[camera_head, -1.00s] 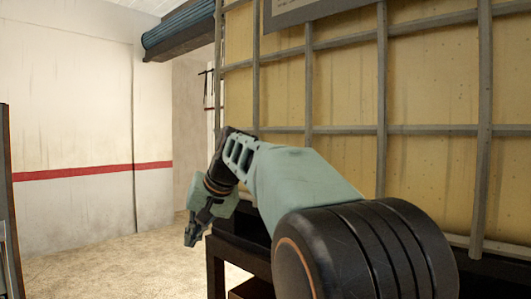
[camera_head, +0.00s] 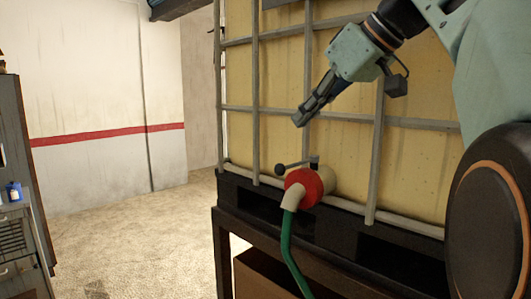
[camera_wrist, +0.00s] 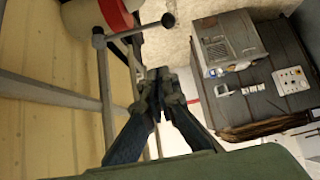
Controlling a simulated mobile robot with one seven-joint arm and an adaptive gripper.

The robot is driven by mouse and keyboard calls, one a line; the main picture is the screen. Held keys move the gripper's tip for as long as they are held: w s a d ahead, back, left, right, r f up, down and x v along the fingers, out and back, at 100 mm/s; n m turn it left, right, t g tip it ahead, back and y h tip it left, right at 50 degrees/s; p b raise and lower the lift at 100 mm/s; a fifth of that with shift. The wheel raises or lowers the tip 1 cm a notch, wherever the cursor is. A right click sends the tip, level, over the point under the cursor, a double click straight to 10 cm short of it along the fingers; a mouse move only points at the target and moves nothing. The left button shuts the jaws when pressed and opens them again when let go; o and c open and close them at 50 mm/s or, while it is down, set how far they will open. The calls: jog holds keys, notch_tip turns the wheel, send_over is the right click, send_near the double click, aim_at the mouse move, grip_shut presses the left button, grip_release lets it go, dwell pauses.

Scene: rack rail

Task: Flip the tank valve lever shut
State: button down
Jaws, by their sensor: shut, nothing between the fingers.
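The tank valve (camera_head: 308,186) has a red collar and pale body and sits low on the front of the yellowish caged tank (camera_head: 345,155). Its lever (camera_head: 296,165) is a thin dark bar with a round knob at its left end, lying roughly sideways across the top of the valve. In the wrist view the lever (camera_wrist: 135,31) and part of the red collar (camera_wrist: 115,13) show at the top. My gripper (camera_head: 301,118) is shut and empty, above the lever and apart from it. Its fingertips (camera_wrist: 159,75) also show in the wrist view.
A green hose (camera_head: 287,250) hangs from the valve's pale spout. The tank's grey cage bars (camera_head: 378,150) run close behind my gripper. A dark stand (camera_head: 228,240) bears the tank. A grey cabinet (camera_head: 25,245) stands at the left, with open floor (camera_head: 130,220) between.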

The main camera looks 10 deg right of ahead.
aim_at(298, 164)
jog(key=w+f, duration=0.1)
jog(key=f, duration=0.1)
jog(key=w+a+f, duration=0.1)
jog(key=f, duration=0.2)
jog(key=w+a+f, duration=0.1)
jog(key=f, duration=0.2)
jog(key=shift+w+a+p, duration=0.2)
jog(key=shift+p, duration=0.15)
jog(key=shift+s+d+f, duration=0.15)
jog(key=shift+f, duration=0.05)
jog(key=shift+s, duration=0.1)
dwell(0.3)
